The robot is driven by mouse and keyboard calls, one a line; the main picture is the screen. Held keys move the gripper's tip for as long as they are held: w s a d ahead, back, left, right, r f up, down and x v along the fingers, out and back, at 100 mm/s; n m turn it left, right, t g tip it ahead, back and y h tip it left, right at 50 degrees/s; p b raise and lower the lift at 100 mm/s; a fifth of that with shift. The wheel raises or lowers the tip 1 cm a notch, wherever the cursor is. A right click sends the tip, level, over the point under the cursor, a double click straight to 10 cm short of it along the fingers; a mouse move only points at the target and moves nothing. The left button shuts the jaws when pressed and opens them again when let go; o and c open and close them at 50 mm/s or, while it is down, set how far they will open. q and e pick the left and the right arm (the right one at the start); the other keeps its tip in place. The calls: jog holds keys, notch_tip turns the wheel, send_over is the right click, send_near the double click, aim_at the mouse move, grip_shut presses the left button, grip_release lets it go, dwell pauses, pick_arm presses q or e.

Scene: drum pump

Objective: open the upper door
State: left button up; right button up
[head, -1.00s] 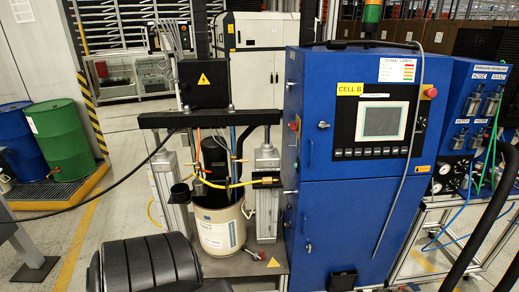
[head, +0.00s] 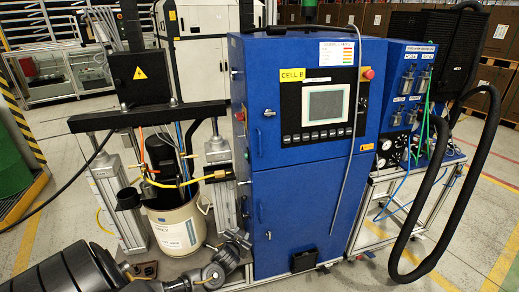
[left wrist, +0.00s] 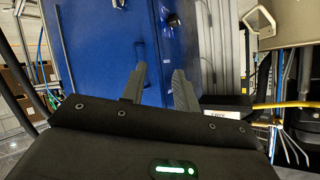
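The blue cabinet's upper door (head: 278,145) is shut flush in the head view. It carries a panel with a screen (head: 325,105). My right gripper is out of view.
The lower door (head: 300,225) is also shut. Left of the cabinet stand a pail (head: 178,230), metal posts (head: 118,205) and a yellow hose (head: 180,184). A grey cable (head: 355,120) hangs over the cabinet front. A thick black hose (head: 410,225) loops at the right.

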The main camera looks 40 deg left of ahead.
pick_arm(q)
jog(key=w+r+n+t, duration=0.1)
jog(key=w+r+t, duration=0.15)
jog(key=r, duration=0.65)
jog(key=w+r+n+t, duration=0.1)
jog(key=w+r, duration=0.2)
jog(key=r, duration=0.7)
jog(key=n+t, duration=0.2)
send_near(260, 145)
jog(key=shift+y, duration=0.4)
jog(key=p+x, duration=0.3)
jog(key=x, duration=0.4)
jog(key=shift+w+d, duration=0.1)
jog(key=shift+w, duration=0.15)
jog(key=shift+p+x, duration=0.35)
jog(key=shift+x, duration=0.45)
jog(key=shift+f, duration=0.1)
grip_shut()
